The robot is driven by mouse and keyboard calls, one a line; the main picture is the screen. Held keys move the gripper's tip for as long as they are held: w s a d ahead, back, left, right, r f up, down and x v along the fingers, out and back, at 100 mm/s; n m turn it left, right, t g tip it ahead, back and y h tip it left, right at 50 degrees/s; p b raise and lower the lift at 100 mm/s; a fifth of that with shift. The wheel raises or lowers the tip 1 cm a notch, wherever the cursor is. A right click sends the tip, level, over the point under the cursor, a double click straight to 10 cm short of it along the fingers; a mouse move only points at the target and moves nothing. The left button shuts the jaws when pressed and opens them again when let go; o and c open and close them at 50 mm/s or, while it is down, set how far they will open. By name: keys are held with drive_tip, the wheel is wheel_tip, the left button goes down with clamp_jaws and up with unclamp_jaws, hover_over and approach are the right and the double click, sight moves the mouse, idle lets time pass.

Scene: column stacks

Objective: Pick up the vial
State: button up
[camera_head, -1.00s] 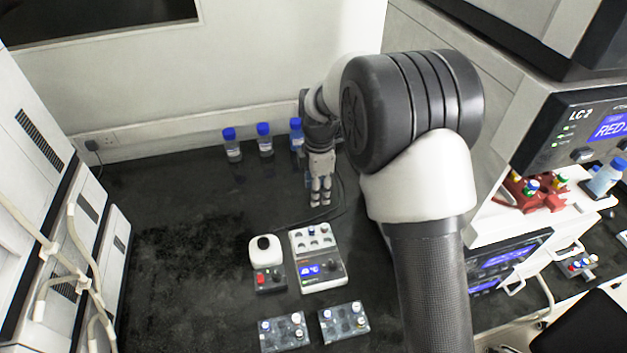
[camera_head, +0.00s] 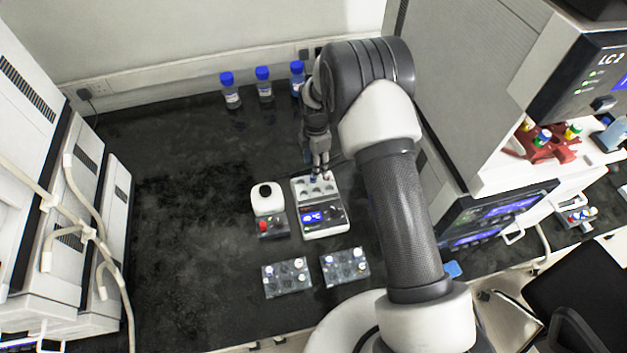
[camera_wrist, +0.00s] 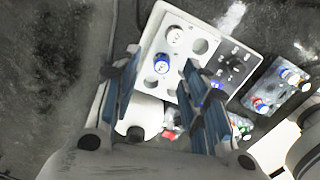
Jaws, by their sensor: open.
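A small vial with a blue cap (camera_wrist: 162,63) stands upright in a hole of the white block device (camera_wrist: 152,84). In the head view the device (camera_head: 338,231) is on the black bench, and the blue cap (camera_head: 313,179) shows at its far end. A white-topped round item, perhaps another vial (camera_wrist: 175,37), sits in a neighbouring hole. My gripper (camera_head: 320,169) points down over the device's far end. In the wrist view my gripper (camera_wrist: 160,62) is open, and the blue cap shows between its fingers. I cannot tell the height left between fingertips and cap.
A small device with a round white top (camera_head: 267,198) stands left of the block. Two clear racks with vials (camera_head: 286,288) (camera_head: 345,279) lie in front. Blue-capped bottles (camera_head: 263,92) stand at the back wall. A large LC instrument is right; the bench's left middle is clear.

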sight(313, 180)
drive_tip(key=shift+s+a+f+b, duration=0.1)
drive_tip(key=shift+s+f+b, duration=0.05)
drive_tip(key=shift+f, duration=0.75)
drive_tip(key=shift+s+a+f+b, duration=0.1)
drive_tip(key=shift+a+f+b, duration=0.1)
drive_tip(key=shift+f, duration=0.7)
drive_tip(key=shift+s+a+f+b, duration=0.1)
drive_tip(key=shift+s+f+b, duration=0.05)
drive_tip(key=shift+f, duration=0.75)
drive_tip(key=shift+c, duration=0.2)
drive_tip(key=c, duration=0.9)
drive_tip(key=shift+o, duration=0.2)
drive_tip(key=shift+r, duration=0.15)
